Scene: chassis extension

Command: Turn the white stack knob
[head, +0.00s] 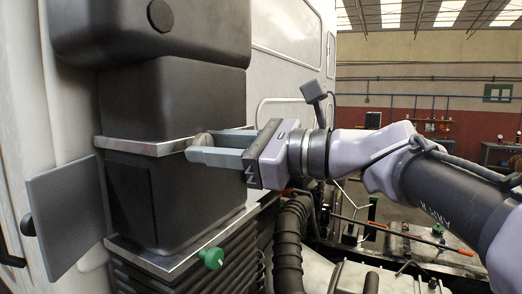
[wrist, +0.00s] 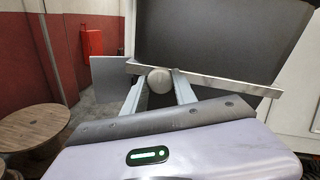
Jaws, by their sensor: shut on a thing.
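The white stack knob (wrist: 159,80) is a round, pale grey-white knob at the metal band of the dark stack. In the head view the knob (head: 203,140) shows only partly, behind my gripper's near finger. My gripper (head: 205,148) reaches in from the right, its fingers level with the band. In the wrist view my gripper (wrist: 157,84) has one finger on each side of the knob and is shut on it. The dark stack (head: 175,100) stands upright against the pale truck body. The contact faces of the fingers are hard to make out.
A green knob (head: 211,257) sits on the lower metal band. A grey flap (head: 66,213) stands out at the left of the stack. A black ribbed hose (head: 290,240) and engine parts lie below my arm. A round wooden table (wrist: 28,125) is at left in the wrist view.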

